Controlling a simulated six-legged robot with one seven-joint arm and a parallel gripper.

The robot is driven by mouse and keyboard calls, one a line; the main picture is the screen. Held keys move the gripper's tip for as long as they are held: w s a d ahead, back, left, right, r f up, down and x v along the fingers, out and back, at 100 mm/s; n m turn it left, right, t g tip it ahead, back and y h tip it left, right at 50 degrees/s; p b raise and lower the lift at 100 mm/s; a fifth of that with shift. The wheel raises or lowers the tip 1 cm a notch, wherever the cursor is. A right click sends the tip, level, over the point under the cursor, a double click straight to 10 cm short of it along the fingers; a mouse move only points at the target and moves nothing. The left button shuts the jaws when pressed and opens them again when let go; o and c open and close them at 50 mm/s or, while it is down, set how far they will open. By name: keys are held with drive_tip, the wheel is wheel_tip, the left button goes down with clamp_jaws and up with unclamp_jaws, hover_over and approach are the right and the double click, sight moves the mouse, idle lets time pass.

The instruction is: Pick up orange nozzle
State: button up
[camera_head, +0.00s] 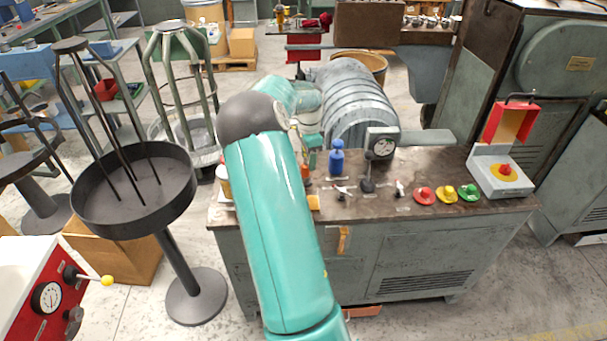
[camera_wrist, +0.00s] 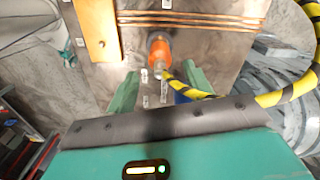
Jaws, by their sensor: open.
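The orange nozzle (camera_wrist: 160,50) stands out on the grey-brown worktop in the wrist view, at the upper middle. It has an orange body and a paler tip toward my gripper. My gripper (camera_wrist: 163,88) is open, with one green finger on each side of the view's middle. The nozzle lies beyond the fingertips, roughly in line with the gap, and nothing is clearly held. In the head view my teal arm covers the left part of the workbench (camera_head: 410,285). A small orange piece (camera_head: 305,173) shows at the arm's right edge; I cannot tell if it is the nozzle.
A yellow-and-black striped hose (camera_wrist: 285,95) curves past the right finger. Copper rods (camera_wrist: 190,20) and a brass-coloured bar (camera_wrist: 97,30) lie around the nozzle. On the bench are a blue bottle (camera_head: 336,160), a dial gauge (camera_head: 381,144) and red, yellow and green buttons (camera_head: 447,194).

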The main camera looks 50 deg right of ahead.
sight(306, 165)
drive_tip(key=shift+w+a+f, duration=0.15)
drive_tip(key=shift+f, duration=1.4)
drive_tip(key=shift+w+a+f, duration=0.1)
drive_tip(key=shift+f, duration=1.4)
clamp_jaws()
drive_tip(key=shift+r, duration=0.15)
drive_tip(key=shift+r, duration=0.5)
wheel_tip(306, 165, up, 2)
drive_tip(key=shift+r, duration=0.2)
drive_tip(key=s+a+r, duration=0.7)
drive_tip(key=s+r, duration=0.2)
drive_tip(key=s, duration=0.2)
drive_tip(key=shift+s+a+r, duration=0.2)
drive_tip(key=shift+s+a, duration=0.15)
